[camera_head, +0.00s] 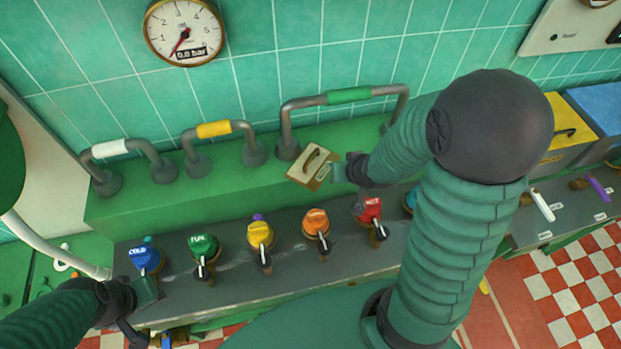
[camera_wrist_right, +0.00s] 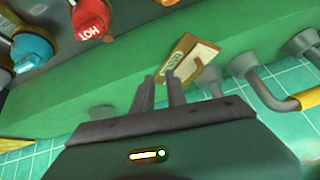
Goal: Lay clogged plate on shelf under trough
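A tan plate (camera_head: 313,168) with a curved handle and a small label lies on the green ledge (camera_head: 230,192) behind the valve panel. It also shows in the right wrist view (camera_wrist_right: 188,60), just beyond my fingertips. My right gripper (camera_head: 338,172) is at the plate's right edge. In the right wrist view its two fingers (camera_wrist_right: 160,82) stand apart, with the plate's near corner close to the tips. I cannot tell whether they touch it. My left gripper (camera_head: 140,312) is low at the left, by the panel's front edge; its fingers are unclear. I cannot identify a trough or shelf under it.
Several coloured valve knobs, including a red HOT knob (camera_head: 370,210), line the grey panel (camera_head: 225,295). Pipe handles with white, yellow (camera_head: 214,129) and green (camera_head: 349,95) grips rise from the ledge. A gauge (camera_head: 185,31) hangs on the tiled wall. My right arm hides part of the panel.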

